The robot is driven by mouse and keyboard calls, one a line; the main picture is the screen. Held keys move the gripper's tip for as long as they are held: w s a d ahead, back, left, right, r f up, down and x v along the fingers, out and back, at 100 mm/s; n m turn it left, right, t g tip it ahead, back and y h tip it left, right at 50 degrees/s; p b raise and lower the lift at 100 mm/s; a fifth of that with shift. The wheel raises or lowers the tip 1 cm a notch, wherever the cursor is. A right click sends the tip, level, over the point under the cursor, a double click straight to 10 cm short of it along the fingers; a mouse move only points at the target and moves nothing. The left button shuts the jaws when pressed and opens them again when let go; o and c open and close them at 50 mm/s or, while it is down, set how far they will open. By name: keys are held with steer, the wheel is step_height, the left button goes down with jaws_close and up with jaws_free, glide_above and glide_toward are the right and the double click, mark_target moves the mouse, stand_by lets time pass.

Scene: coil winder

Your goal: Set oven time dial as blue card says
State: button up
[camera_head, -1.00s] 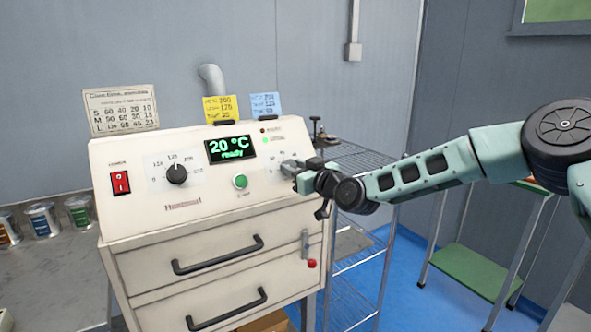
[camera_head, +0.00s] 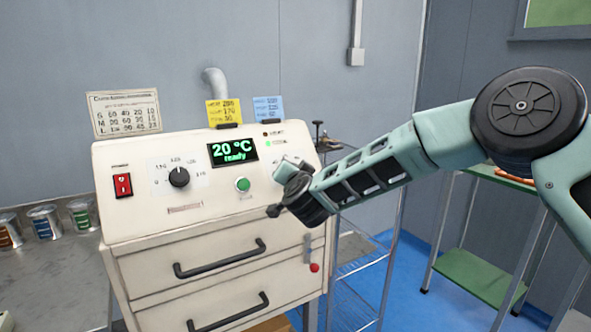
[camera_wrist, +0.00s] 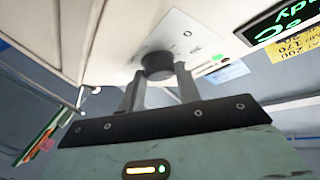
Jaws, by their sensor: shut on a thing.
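The oven's sloped front panel shows in the head view, with the blue card (camera_head: 268,108) standing on its top edge; its small print is too blurred to read surely. My gripper (camera_head: 285,172) is at the right end of the panel and hides the time dial there. In the wrist view the black dial (camera_wrist: 158,66) sits between the tips of my gripper (camera_wrist: 160,80), which is shut on it. The wrist camera is rolled, and the dial's pointer cannot be made out. The display (camera_head: 233,151) reads 20 °C, ready.
A yellow card (camera_head: 223,112) stands left of the blue one. The left dial (camera_head: 179,177), red switch (camera_head: 122,185) and green button (camera_head: 242,184) are on the panel. Drawer handles (camera_head: 220,258) stick out below. A wire rack (camera_head: 360,260) stands at the right.

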steer(key=m+h+p, duration=0.2)
steer(key=m, duration=0.1)
steer(key=m+g+h+p, duration=0.1)
steer(key=m, duration=0.1)
steer(key=shift+a+r, duration=0.3)
steer(key=shift+r, duration=0.1)
steer(key=shift+f+m+g+h+p, duration=0.1)
steer(key=shift+m+g+h+p, duration=0.7)
steer(key=shift+m+p, duration=0.75)
steer(key=shift+m, duration=0.25)
steer(key=o, duration=1)
steer(key=shift+c, duration=0.2)
steer(key=b+v, duration=0.2)
steer(key=v, duration=1.5)
